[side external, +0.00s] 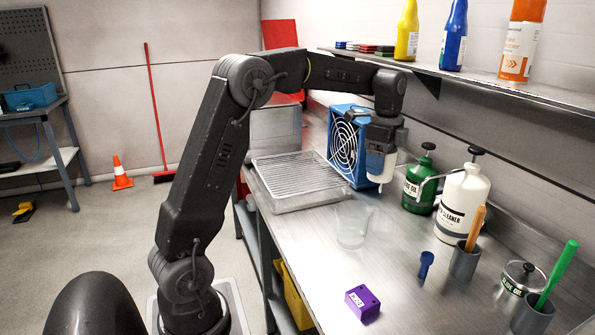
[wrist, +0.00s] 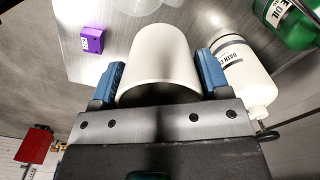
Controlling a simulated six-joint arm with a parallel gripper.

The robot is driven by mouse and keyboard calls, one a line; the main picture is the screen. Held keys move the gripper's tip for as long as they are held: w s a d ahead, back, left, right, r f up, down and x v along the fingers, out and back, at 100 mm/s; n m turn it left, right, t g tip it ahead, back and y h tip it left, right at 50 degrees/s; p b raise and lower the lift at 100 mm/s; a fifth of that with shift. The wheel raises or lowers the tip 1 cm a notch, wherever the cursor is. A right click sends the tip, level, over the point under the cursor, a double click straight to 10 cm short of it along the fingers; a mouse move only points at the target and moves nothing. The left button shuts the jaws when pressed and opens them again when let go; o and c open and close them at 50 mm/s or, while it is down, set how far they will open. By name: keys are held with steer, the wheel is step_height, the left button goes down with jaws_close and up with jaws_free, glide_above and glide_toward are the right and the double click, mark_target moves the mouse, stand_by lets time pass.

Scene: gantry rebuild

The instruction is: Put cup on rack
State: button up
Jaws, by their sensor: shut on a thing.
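A white cup (side external: 377,166) is held above the bench, between the fan and the green bottle in the side external view. It also shows in the wrist view (wrist: 160,58), filling the space between the two blue fingers. My gripper (side external: 382,150) is shut on the cup; in the wrist view the fingers (wrist: 160,78) press on either side of it. The rack (side external: 300,178), a grey ribbed drying tray, lies on the bench left of the cup, with nothing on it.
A clear container (side external: 352,223) stands in front of the rack. Green (side external: 419,186) and white (side external: 463,200) bottles stand at right. A purple block (side external: 362,302) lies at the front. A shelf (side external: 470,85) overhangs the back.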

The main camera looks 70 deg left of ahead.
steer(key=s+a+n, duration=0.4)
steer(key=a, duration=0.7)
steer(key=s+a+n, duration=0.3)
steer(key=a+n, duration=0.1)
steer(key=a, duration=0.6)
steer(key=s+a+n, duration=0.3)
steer(key=s+a, duration=0.1)
steer(key=a, duration=0.7)
steer(key=shift+w+f, duration=0.15)
steer(key=shift+f, duration=6.65)
steer(key=shift+f, duration=0.15)
steer(key=o, duration=1)
steer(key=shift+c, duration=0.2)
